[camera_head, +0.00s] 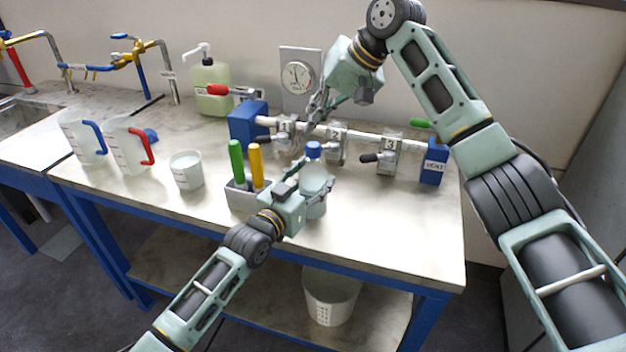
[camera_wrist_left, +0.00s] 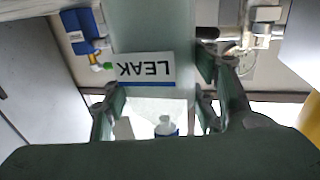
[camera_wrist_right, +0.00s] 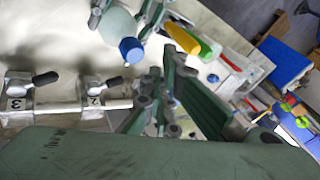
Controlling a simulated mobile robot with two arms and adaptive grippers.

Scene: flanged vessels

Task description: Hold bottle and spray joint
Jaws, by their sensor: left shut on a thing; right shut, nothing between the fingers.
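The leak bottle (camera_head: 314,176), pale green with a blue cap, is upright above the front of the bench; its LEAK label (camera_wrist_left: 147,69) shows in the left wrist view. My left gripper (camera_head: 316,196) is shut around its body. The bottle also shows at the top of the right wrist view (camera_wrist_right: 117,28). A horizontal pipe carries clamped joints 1 (camera_head: 285,134), 2 (camera_head: 337,147) and 3 (camera_head: 388,157). My right gripper (camera_head: 310,122) is shut and empty, just beside joint 1; its fingers partly hide the pipe there, and I cannot tell whether they touch it.
A grey holder (camera_head: 240,197) with green and yellow handled tools stands close left of my left gripper. A beaker (camera_head: 187,170) and jugs (camera_head: 128,147) stand farther left. A pump bottle (camera_head: 211,88) and a gauge (camera_head: 297,76) are behind. The bench's front right is clear.

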